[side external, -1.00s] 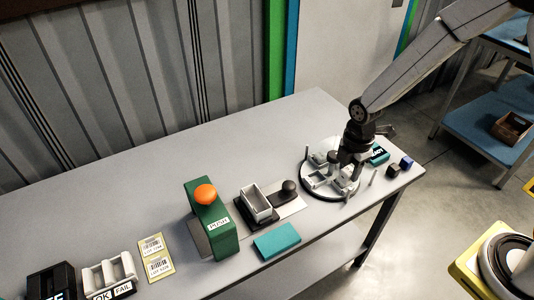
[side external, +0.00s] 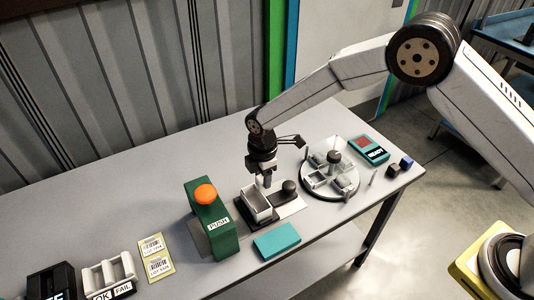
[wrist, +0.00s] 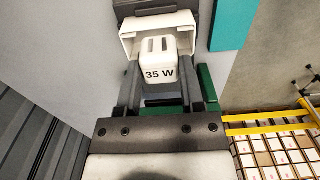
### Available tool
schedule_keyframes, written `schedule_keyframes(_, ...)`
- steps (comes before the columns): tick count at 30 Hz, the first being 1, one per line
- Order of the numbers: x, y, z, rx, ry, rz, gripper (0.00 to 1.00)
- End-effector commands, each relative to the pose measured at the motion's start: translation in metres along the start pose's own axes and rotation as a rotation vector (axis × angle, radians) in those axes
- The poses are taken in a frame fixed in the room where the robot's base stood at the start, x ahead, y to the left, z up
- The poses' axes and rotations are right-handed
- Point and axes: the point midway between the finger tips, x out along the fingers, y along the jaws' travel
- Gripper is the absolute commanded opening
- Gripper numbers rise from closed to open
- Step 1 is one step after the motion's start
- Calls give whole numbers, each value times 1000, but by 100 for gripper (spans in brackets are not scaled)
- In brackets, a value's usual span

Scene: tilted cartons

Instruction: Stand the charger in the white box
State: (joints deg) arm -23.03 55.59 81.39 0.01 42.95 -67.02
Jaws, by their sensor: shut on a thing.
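The charger (wrist: 158,68) is a small white block marked "35 W" with two dark slots on its end. My gripper (side external: 267,183) is shut on it, with a finger on each side in the wrist view (wrist: 160,84). The white box (side external: 251,200) is open and sits in a black holder on the table. My gripper is just above the box's far right end. In the wrist view the white box (wrist: 129,27) is right beyond the charger, which overlaps its opening. I cannot tell whether the charger's end is inside the walls.
A green press (side external: 211,223) with an orange button stands left of the box. A black knob (side external: 289,187) is close on its right. A teal block (side external: 277,241) lies in front.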

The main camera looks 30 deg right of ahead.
Motion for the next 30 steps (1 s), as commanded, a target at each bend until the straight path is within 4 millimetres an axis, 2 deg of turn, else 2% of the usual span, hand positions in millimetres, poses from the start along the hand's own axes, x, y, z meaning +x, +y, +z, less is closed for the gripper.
schedule_keyframes(3, 4, 3, -14, -1, 0, 0, 0)
schedule_keyframes(7, 5, 5, -21, 0, 0, 0, 0)
schedule_keyframes(20, 8, 5, -22, 1, 0, 0, 0)
schedule_keyframes(30, 21, 5, -22, 1, 0, -1, 0)
